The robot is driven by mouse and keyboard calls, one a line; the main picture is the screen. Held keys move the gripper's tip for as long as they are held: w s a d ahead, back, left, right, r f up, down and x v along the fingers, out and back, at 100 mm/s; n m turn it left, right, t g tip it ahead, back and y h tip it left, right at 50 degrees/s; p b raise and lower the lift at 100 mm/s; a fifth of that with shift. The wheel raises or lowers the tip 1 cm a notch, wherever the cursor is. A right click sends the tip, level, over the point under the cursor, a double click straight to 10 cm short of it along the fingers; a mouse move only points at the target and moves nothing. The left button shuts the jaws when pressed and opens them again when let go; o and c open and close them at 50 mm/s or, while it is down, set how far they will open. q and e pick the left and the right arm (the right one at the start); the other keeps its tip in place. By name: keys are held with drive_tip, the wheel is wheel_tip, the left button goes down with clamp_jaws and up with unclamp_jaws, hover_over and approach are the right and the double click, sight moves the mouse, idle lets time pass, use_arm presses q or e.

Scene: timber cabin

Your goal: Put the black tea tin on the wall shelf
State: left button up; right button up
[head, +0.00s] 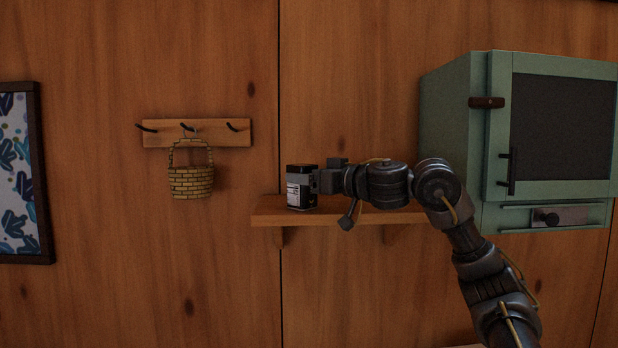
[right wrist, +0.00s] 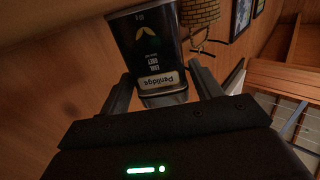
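The black tea tin (head: 301,187), with a pale label, stands upright at the left end of the wooden wall shelf (head: 266,212). My right gripper (head: 317,182) is level with it and reaches it from the right side. In the right wrist view the tin (right wrist: 152,52) is between the two fingers of the right gripper (right wrist: 160,72). Narrow gaps show beside the tin near the fingertips, so the fingers look open around it. The tin's far side is hidden. My left gripper is not in view.
A green cabinet (head: 450,130) hangs at the right, close to my right arm. A small basket (head: 191,183) hangs from a hook rack (head: 210,140) at the left. A framed picture (head: 18,180) is at the far left. The rest of the visible shelf is clear.

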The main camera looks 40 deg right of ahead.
drive_tip(key=shift+o, duration=1)
drive_tip(key=shift+d, duration=0.15)
drive_tip(key=shift+r, duration=0.3)
drive_tip(key=s+d+b, duration=0.1)
drive_tip(key=s+b, duration=0.2)
drive_tip(key=s, duration=0.9)
drive_tip(key=shift+d+b, duration=0.25)
drive_tip(key=shift+b, duration=0.15)
drive_tip(key=shift+f, duration=0.15)
